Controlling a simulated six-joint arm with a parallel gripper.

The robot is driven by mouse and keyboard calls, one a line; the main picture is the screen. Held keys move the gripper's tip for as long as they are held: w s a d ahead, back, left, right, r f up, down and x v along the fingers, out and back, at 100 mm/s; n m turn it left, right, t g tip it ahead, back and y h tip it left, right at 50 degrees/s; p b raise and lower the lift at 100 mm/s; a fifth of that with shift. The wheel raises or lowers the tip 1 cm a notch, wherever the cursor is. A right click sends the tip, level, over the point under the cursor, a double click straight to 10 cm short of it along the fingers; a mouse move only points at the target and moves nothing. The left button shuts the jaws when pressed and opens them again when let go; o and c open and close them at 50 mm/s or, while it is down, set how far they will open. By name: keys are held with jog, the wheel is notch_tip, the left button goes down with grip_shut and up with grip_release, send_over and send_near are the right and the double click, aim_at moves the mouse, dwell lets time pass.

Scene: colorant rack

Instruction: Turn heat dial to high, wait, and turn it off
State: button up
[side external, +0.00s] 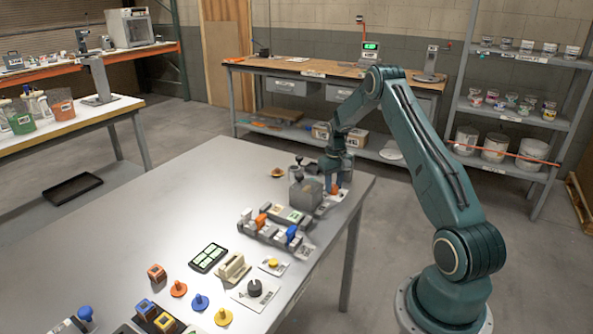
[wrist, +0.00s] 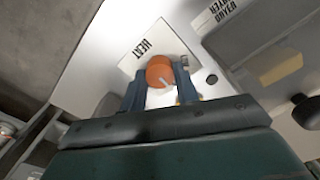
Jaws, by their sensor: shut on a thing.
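The heat dial (wrist: 160,70) is an orange round knob with a pale pointer mark, beside a white plate (wrist: 143,45) lettered HEAT in the wrist view. My gripper (wrist: 160,80) has its two dark fingers on either side of the dial and is shut on it. The pale pointer slants toward the lower right of the wrist picture. In the side external view my gripper (side external: 338,190) is low at the far right corner of the grey table, and the dial there is mostly hidden by it.
A grey box-like unit (side external: 305,195) stands just left of my gripper; its label reads DRYER in the wrist view. A row of small blocks with orange and blue parts (side external: 275,230) lies nearer on the table (side external: 150,215). The table edge is close on the right.

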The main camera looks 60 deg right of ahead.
aim_at(333, 186)
jog(key=shift+n, duration=0.5)
jog(key=o, duration=1)
jog(key=shift+r, duration=0.1)
notch_tip(333, 186, up, 14)
jog(key=shift+f, duration=0.15)
dwell(0.4)
